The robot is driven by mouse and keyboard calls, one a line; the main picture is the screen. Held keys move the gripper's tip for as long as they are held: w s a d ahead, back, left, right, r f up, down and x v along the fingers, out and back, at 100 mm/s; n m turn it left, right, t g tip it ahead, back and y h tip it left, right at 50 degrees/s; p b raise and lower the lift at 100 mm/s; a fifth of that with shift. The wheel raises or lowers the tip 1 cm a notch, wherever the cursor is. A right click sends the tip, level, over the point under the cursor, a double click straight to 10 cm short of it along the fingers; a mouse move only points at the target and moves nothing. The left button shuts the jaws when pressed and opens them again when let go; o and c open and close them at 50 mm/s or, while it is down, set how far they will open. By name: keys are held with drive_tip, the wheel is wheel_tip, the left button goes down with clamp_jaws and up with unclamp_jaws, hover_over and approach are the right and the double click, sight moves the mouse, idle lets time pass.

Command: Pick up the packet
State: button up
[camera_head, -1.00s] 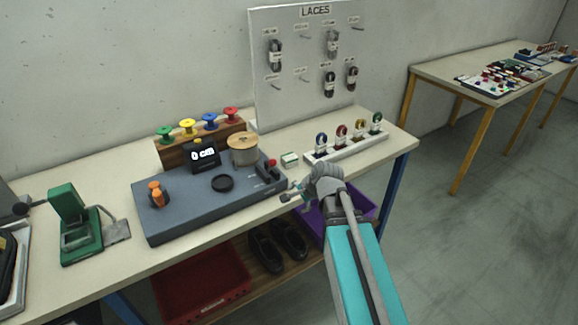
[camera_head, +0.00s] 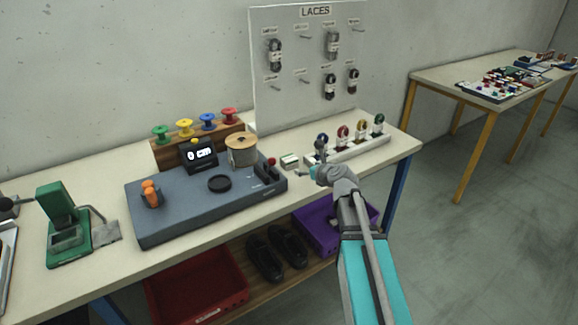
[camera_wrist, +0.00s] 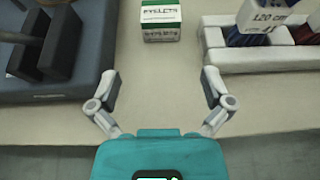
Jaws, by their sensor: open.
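The packet (camera_wrist: 160,21) is a small green and white box with lettering that seems to read "EYELETS". It stands on the bench top, and in the head view it shows as a small pale box (camera_head: 289,161) beside the grey machine. My gripper (camera_wrist: 160,88) is open and empty in the wrist view, its two fingers spread wide. The packet lies beyond the fingertips, roughly centred between them and not touched. In the head view my gripper (camera_head: 307,174) is at the bench's front edge, just right of and nearer than the packet.
The grey machine (camera_wrist: 50,85) stands close on the left. A white rack (camera_wrist: 255,60) with coloured items in slots stands close on the right. Bare bench top (camera_wrist: 150,65) lies between them. Below are a purple bin (camera_head: 318,232), a red bin (camera_head: 190,300) and black shoes (camera_head: 265,258).

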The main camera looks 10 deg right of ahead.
sight(293, 163)
drive_tip(key=shift+w, duration=0.1)
idle(0.3)
drive_tip(key=b+x, duration=0.3)
drive_tip(key=x, duration=0.4)
drive_tip(key=shift+f, duration=0.1)
drive_tip(key=shift+w+a+f, duration=0.2)
drive_tip(key=shift+w, duration=0.4)
drive_tip(key=shift+b+x, duration=1.05)
drive_tip(key=shift+x, duration=1.6)
drive_tip(key=shift+r, duration=0.15)
drive_tip(key=c, duration=1)
